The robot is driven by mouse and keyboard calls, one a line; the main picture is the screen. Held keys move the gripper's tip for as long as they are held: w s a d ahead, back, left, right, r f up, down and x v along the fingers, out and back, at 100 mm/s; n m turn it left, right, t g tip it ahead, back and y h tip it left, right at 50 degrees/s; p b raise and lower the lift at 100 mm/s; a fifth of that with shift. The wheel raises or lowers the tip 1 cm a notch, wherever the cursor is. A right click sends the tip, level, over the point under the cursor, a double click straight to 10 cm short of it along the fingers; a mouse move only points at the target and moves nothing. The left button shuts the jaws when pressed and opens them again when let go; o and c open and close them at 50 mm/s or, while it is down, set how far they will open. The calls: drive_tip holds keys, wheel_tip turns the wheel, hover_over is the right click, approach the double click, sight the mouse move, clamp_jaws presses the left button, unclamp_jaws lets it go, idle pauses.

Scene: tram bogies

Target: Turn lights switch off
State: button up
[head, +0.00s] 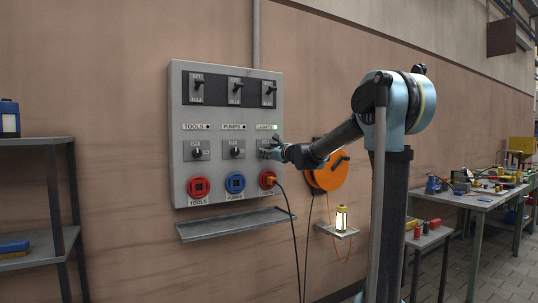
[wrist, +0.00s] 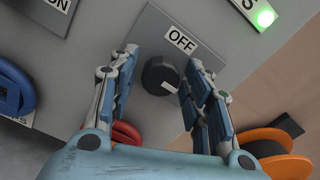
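The grey control panel (head: 226,112) on the wall has columns labelled TOOLS, PUMPS and LIGHTS. My gripper (head: 270,148) is at the rotary switch under the LIGHTS label (head: 266,126) and mostly covers it. In the wrist view the black lights switch knob (wrist: 159,74) lies between the two fingers of my gripper (wrist: 160,82), below an OFF label (wrist: 181,41). The fingers are apart, with a gap on the left of the knob; the right finger is close to it, and contact is unclear. A green indicator lamp (wrist: 265,17) glows at the upper right.
An orange cable reel (head: 330,172) hangs right of the panel. A red socket (head: 267,180) with a plugged cable sits under the switch. A narrow grey shelf (head: 235,224) juts out below. A lit lantern (head: 341,218) stands on a small shelf; a workbench (head: 470,197) is at right.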

drive_tip(key=c, duration=0.6)
drive_tip(key=shift+c, duration=0.2)
drive_tip(key=shift+n, duration=0.4)
drive_tip(key=n, duration=1.7)
drive_tip(key=shift+s+f, duration=0.1)
drive_tip(key=shift+s, duration=0.05)
drive_tip(key=shift+n, duration=0.3)
